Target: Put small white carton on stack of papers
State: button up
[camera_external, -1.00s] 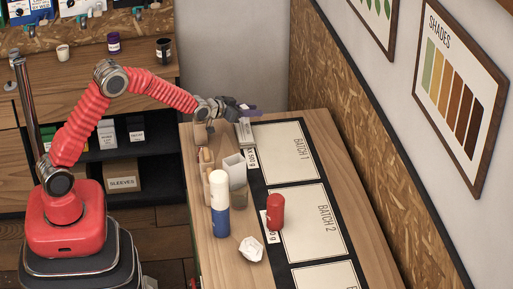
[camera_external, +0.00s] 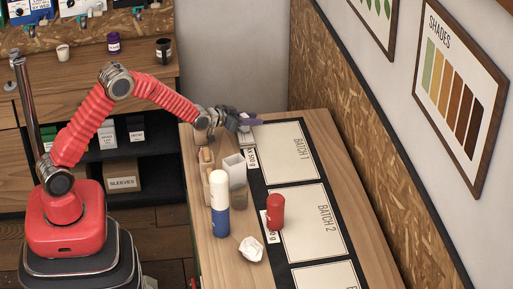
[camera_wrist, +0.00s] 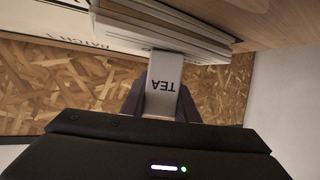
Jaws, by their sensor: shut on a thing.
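The small white carton, marked TEA (camera_wrist: 163,75), is held between the two fingers of my gripper (camera_wrist: 160,102) in the wrist view. The stack of papers (camera_wrist: 165,30) fills the top middle of that view, its layered edges right behind the carton. I cannot tell whether the carton touches it. In the external view my gripper (camera_external: 246,119) is at the far end of the table, over or beside the stack (camera_external: 246,140), which is mostly hidden by it. The carton is hard to make out there.
Near the table's left edge stand a white open box (camera_external: 234,165), tan containers (camera_external: 206,162) and a white-and-blue bottle (camera_external: 220,205). A red canister (camera_external: 275,212) and crumpled paper (camera_external: 251,248) are nearer. A Batch 1 sheet (camera_external: 285,150) lies right of the stack, with the wall beyond.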

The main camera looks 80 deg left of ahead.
aim_at(246, 114)
jog(key=o, duration=1)
jog(key=shift+f, duration=0.1)
jog(key=shift+s+d+r, duration=0.25)
jog(key=shift+s+r, duration=0.2)
jog(key=shift+s, duration=0.1)
jog(key=shift+v, duration=1)
notch_tip(246, 114, up, 7)
jog(key=shift+w+f, duration=0.1)
jog(key=shift+w, duration=0.05)
